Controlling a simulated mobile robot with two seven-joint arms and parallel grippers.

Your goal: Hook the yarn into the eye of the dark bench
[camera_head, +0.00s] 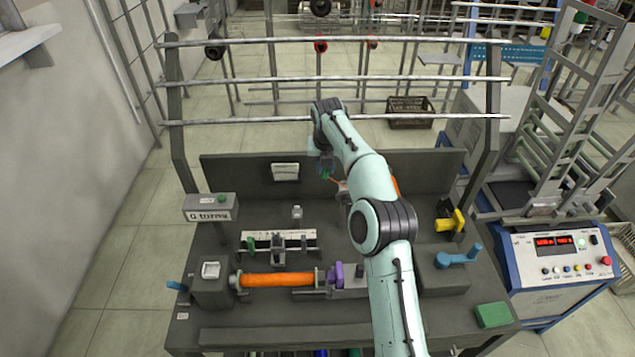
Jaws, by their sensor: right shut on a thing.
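The dark bench (230,170) stands in the middle of the head view, with an upright back panel. My right arm reaches across it from the bottom. My right gripper (326,171) is small in the view, in front of the back panel, and shut on the yarn. A short piece of orange yarn (335,181) runs from it down to the right, towards a small pale part partly behind my arm. I cannot make out the eye clearly. An orange bobbin (277,280) lies level between holders at the bench's front left. My left gripper is not in view.
Metal rails (270,80) cross above the bench. A green block (493,314), a blue handle (459,256) and a yellow part (451,222) are on the right. A control box (560,270) stands beside the bench. My arm hides the bench's middle right.

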